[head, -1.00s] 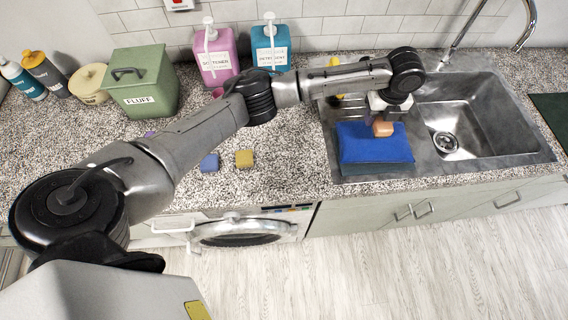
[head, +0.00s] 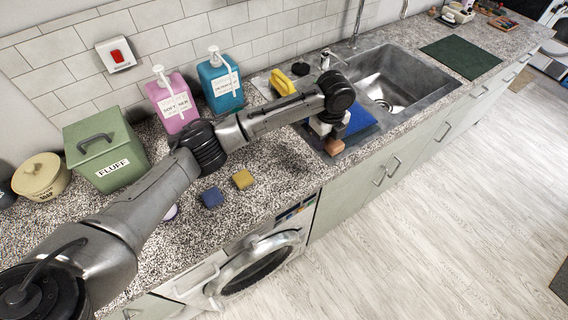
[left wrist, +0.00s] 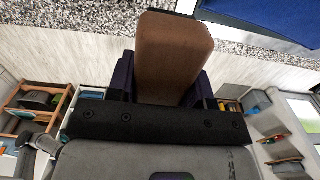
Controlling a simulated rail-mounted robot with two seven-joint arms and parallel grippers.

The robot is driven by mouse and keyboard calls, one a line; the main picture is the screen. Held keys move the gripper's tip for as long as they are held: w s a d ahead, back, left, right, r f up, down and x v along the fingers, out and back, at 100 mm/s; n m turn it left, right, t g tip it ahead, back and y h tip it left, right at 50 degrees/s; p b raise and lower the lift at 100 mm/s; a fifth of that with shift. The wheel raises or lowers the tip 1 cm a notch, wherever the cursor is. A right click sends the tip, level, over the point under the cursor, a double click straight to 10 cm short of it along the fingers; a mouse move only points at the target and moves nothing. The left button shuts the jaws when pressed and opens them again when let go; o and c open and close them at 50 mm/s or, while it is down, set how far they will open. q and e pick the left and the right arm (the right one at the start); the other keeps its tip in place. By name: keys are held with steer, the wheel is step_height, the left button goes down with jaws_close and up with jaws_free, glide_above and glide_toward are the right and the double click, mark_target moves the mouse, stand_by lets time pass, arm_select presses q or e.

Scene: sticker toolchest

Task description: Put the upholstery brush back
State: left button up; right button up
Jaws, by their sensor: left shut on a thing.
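My left gripper (head: 331,137) is shut on a brown block-shaped thing (head: 334,147), which I take to be the upholstery brush. It is held near the front edge of the sink unit, in front of the blue cloth. In the left wrist view the brown brush (left wrist: 172,55) stands up between the two dark fingers of the left gripper (left wrist: 168,80), with pale floor and the counter edge behind it. Any bristles are hidden. My right gripper is not in view.
A blue cloth (head: 362,120) lies by the sink basin (head: 400,75). Pink (head: 172,103) and teal (head: 220,84) bottles and a green FLUFF bin (head: 105,150) stand along the wall. Blue (head: 211,198) and yellow (head: 243,179) blocks lie on the counter. A dark green mat (head: 461,57) lies beyond the sink.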

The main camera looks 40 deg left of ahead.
arm_select(q)
steer(key=s+a+f+p, duration=0.1)
steer(key=s+a+f, duration=0.1)
steer(key=a, duration=0.1)
steer(key=p, duration=0.2)
glide_above(285, 162)
step_height(285, 162, down, 5)
steer(key=shift+w+r, duration=0.1)
steer(key=shift+r, duration=0.1)
step_height(285, 162, down, 3)
steer(key=shift+f+p, duration=0.15)
steer(key=shift+p, duration=0.6)
steer(key=shift+f, duration=0.35)
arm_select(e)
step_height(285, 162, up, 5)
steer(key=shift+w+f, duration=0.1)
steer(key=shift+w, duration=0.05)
arm_select(q)
steer(key=shift+f, duration=0.15)
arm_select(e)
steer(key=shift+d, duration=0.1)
arm_select(q)
steer(key=o, duration=0.9)
